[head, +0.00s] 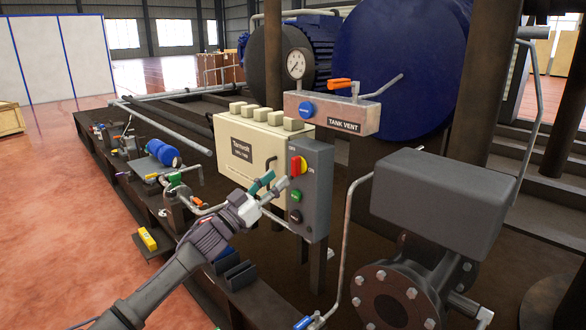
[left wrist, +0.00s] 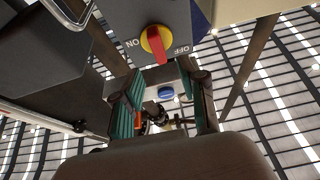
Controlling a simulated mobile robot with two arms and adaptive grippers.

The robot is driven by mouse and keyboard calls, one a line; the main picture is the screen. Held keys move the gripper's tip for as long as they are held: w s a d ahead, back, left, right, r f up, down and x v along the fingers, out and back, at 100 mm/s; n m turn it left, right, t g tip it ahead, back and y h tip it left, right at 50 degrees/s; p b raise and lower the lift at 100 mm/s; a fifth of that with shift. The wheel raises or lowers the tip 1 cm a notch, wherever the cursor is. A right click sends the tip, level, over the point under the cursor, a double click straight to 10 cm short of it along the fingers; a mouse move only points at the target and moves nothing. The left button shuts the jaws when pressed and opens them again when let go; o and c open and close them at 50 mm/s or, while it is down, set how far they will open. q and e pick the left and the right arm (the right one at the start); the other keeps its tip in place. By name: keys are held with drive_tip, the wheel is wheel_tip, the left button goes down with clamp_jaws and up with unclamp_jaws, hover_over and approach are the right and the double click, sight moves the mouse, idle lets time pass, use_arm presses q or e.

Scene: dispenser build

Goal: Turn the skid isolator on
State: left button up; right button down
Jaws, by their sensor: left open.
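The skid isolator is a grey box (head: 315,195) with a yellow and red rotary switch (head: 298,166), marked OFF above and ON to the right. A green and a dark button sit below the switch. My left gripper (head: 273,184) is open and empty, just below and left of the switch, apart from it as far as I can tell. In the left wrist view the switch (left wrist: 155,43) is beyond the open fingertips (left wrist: 165,82), near the top, with ON and OFF either side. I cannot tell exactly which mark its red handle points to. My right gripper is not in view.
A cream Tarmook box (head: 240,150) adjoins the isolator on the left. The tank vent block (head: 330,113) with an orange-handled lever is above. A bent grey pipe (head: 352,220) and a dark grey box on a flanged valve (head: 440,200) stand to the right.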

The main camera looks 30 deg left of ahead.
sight(293, 165)
use_arm(q)
drive_tip(key=x, duration=0.7)
drive_tip(key=shift+f+b, duration=0.1)
drive_tip(key=shift+b, duration=0.2)
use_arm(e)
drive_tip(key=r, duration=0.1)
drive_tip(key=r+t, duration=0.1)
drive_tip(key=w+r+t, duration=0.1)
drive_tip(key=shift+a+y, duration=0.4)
use_arm(q)
clamp_jaws()
